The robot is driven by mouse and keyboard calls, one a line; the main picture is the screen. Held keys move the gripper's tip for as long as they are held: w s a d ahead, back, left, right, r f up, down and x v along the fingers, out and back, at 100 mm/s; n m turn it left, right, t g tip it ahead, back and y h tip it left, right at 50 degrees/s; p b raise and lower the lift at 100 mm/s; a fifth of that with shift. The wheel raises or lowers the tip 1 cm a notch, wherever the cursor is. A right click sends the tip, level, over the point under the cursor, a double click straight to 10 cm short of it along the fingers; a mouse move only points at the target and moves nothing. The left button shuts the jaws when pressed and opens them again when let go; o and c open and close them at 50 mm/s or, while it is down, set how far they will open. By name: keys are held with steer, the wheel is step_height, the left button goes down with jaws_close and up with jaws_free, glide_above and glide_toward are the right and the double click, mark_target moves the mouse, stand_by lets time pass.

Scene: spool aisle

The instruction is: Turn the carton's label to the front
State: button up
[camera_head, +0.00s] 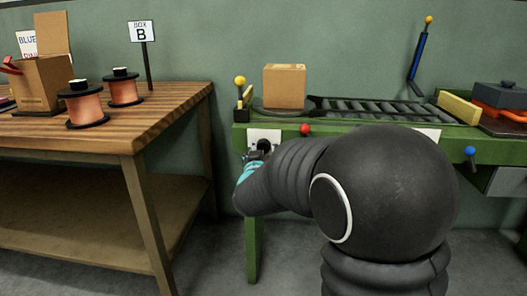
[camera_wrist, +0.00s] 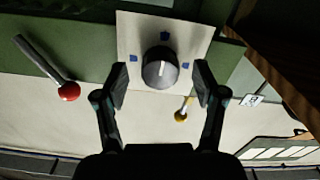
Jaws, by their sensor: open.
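The brown carton (camera_head: 285,86) stands upright on a dark round plate (camera_head: 270,110) at the left end of the green conveyor bench. I cannot make out a label on the faces in view. A dark round knob (camera_wrist: 160,68) sits on a white panel (camera_wrist: 196,39) with several small blue marks around it; the panel also shows on the bench front in the head view (camera_head: 253,134). My gripper (camera_wrist: 160,82) is open, with one finger on each side of the knob and gaps between. It shows small and partly hidden by my arm in the head view (camera_head: 257,153).
A red-balled lever (camera_head: 304,129) is right of the panel in the head view. A yellow-balled post (camera_head: 240,82) stands left of the carton. Rollers (camera_head: 375,110) run right. The wooden table (camera_head: 150,110) with spools (camera_head: 85,104) is at left.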

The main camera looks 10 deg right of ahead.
steer(key=shift+w+d, duration=0.15)
steer(key=shift+w, duration=0.35)
steer(key=c, duration=1.1)
steer(key=shift+c, duration=0.2)
